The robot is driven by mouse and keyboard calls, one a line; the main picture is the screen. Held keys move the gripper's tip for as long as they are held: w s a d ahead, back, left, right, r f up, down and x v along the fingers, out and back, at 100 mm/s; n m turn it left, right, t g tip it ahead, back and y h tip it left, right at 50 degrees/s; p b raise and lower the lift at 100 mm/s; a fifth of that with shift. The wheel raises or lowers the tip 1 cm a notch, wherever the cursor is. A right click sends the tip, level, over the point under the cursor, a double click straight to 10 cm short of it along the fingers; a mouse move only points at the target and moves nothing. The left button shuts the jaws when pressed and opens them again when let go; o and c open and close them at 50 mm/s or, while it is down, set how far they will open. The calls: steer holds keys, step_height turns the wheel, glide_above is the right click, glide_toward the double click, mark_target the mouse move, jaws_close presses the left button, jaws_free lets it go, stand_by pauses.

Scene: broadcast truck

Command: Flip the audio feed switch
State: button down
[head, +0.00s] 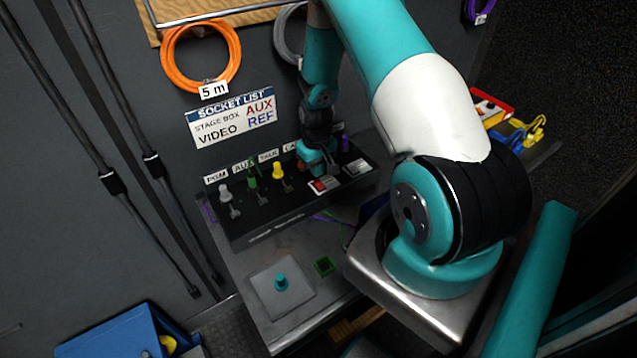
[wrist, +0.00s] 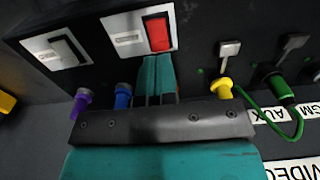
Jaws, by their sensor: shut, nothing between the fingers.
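A switch plate with a red rocker (wrist: 157,33) is on the black panel, and it also shows in the head view (head: 320,185). A second plate with a dark rocker (wrist: 68,48) is to its left in the wrist view and to its right in the head view (head: 358,167). Their labels are too small to read, so I cannot tell which is the audio feed switch. My gripper (wrist: 157,58) is shut and empty. Its teal fingertips are at the lower edge of the red rocker's plate; I cannot tell whether they touch. My gripper (head: 318,163) partly hides the panel behind it.
Purple (wrist: 82,98), blue (wrist: 122,95), yellow (wrist: 222,88) and green (wrist: 280,88) plugs stand around my gripper. Small levers (wrist: 229,50) rise from the panel. A sign (head: 232,120) hangs behind.

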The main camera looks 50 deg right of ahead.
steer(key=shift+f+b, duration=1.05)
steer(key=shift+f, duration=0.3)
stand_by(1.0)
steer(key=shift+r, duration=0.15)
steer(key=shift+r+p, duration=2.45)
steer(key=shift+r, duration=1)
